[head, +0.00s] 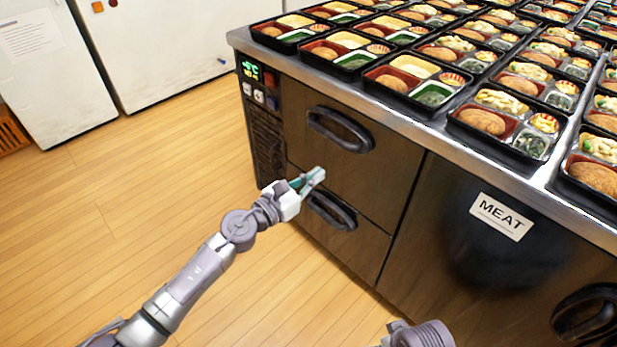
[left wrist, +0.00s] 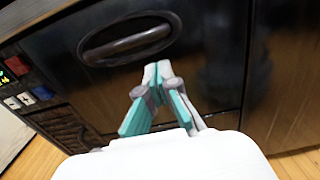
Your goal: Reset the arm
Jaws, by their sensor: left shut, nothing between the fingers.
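My left arm reaches in from the lower left in the head view. Its gripper (head: 315,176) is shut and empty in front of the drawer fronts of the dark counter, between the upper drawer handle (head: 340,130) and the lower drawer handle (head: 332,210). In the left wrist view the teal and grey fingers (left wrist: 156,68) meet at their tips, just below a dark oval handle (left wrist: 125,40). I cannot tell whether the fingertips touch the drawer front. Of my right arm, only a grey part shows at the bottom edge of the head view; its gripper is not seen.
The counter's steel top (head: 300,64) carries many filled bento trays (head: 415,88). Both drawers look shut. A MEAT label (head: 501,215) is on the door to the right, above another handle (head: 588,315). White cabinets (head: 160,50) stand at the back left. The wooden floor (head: 150,170) at left is clear.

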